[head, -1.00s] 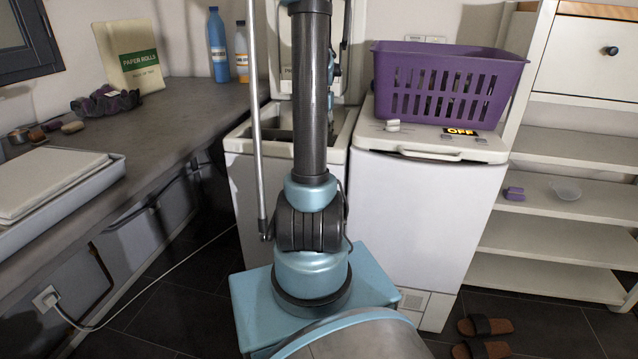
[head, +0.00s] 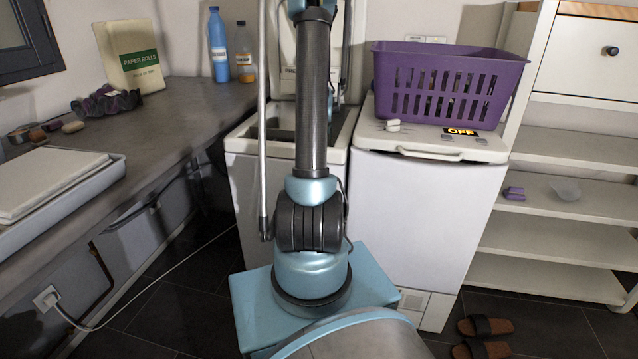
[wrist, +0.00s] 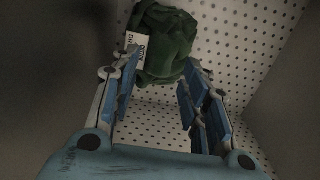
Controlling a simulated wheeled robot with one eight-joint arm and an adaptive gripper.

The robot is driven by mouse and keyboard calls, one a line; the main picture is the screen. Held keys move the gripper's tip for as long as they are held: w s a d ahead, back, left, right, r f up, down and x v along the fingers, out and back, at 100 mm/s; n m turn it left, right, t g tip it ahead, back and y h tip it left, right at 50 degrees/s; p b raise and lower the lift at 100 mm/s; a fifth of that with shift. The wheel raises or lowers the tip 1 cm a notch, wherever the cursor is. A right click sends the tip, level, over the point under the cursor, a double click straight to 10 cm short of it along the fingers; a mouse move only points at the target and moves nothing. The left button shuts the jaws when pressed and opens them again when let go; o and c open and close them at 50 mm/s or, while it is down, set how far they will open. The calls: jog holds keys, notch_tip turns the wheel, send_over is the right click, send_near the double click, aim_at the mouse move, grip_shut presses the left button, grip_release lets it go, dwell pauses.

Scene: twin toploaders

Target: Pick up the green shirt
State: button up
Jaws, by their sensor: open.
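The green shirt (wrist: 168,45) shows in the wrist view, crumpled in a dark bundle with a white label (wrist: 139,47) on its left side. It rests in a drum (wrist: 245,50) with a pale, perforated wall. My gripper (wrist: 160,85) is open, its two blue-padded fingers apart, with the lower part of the shirt at or between the fingertips. I cannot tell whether the fingers touch it. In the head view, my arm stands before the open left toploader (head: 240,145); the gripper and shirt are hidden there.
The right toploader (head: 425,200) is closed and carries a purple basket (head: 450,60). A grey counter (head: 190,110) runs along the left with bottles and a paper rolls box. Shelves (head: 570,205) stand at the right. Brown sandals (head: 485,327) lie on the floor.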

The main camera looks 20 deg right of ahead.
jog(key=shift+a+f, duration=0.1)
jog(key=shift+f, duration=1.6)
grip_shut()
